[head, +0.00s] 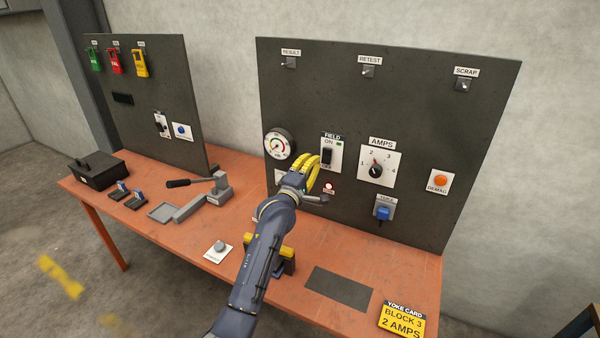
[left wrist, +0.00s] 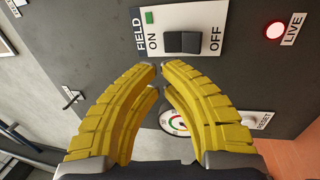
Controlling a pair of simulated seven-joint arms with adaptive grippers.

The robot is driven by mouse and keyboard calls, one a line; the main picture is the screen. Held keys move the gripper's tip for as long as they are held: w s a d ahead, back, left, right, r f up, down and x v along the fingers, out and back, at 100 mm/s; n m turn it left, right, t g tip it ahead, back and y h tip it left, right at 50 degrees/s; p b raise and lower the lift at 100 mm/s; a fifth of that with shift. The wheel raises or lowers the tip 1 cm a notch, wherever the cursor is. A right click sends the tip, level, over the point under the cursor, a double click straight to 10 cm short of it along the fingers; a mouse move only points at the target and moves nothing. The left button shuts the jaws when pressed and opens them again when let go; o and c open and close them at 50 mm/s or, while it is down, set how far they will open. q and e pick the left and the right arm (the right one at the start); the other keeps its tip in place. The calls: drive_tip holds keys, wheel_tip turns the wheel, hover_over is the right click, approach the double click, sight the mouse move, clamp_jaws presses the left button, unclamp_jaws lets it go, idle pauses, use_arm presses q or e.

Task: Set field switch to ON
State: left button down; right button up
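The field switch (head: 327,156) is a black rocker on a white plate on the large dark panel, labelled ON at the top and OFF at the bottom. In the left wrist view the rocker (left wrist: 182,42) lies just beyond the fingertips, with ON on its left and OFF on its right. I cannot tell which way it is tipped. A small green square sits beside ON. My left gripper (head: 314,164), with yellow ribbed fingers, is just in front of the plate's lower part. Its fingertips (left wrist: 160,67) nearly meet, with nothing between them. My right gripper is out of view.
A gauge (head: 278,144) is left of the switch and the AMPS dial (head: 376,169) right of it. A red LIVE lamp (left wrist: 275,30) glows below. A DEMAG button (head: 440,181) is farther right. The orange table (head: 150,225) carries a lever tool (head: 218,188) and a yellow card (head: 402,318).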

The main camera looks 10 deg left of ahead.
use_arm(q)
drive_tip(key=r+v, duration=0.1)
drive_tip(key=v, duration=0.5)
drive_tip(key=shift+s+r, duration=0.2)
drive_tip(key=shift+s, duration=0.3)
drive_tip(key=shift+a, duration=0.15)
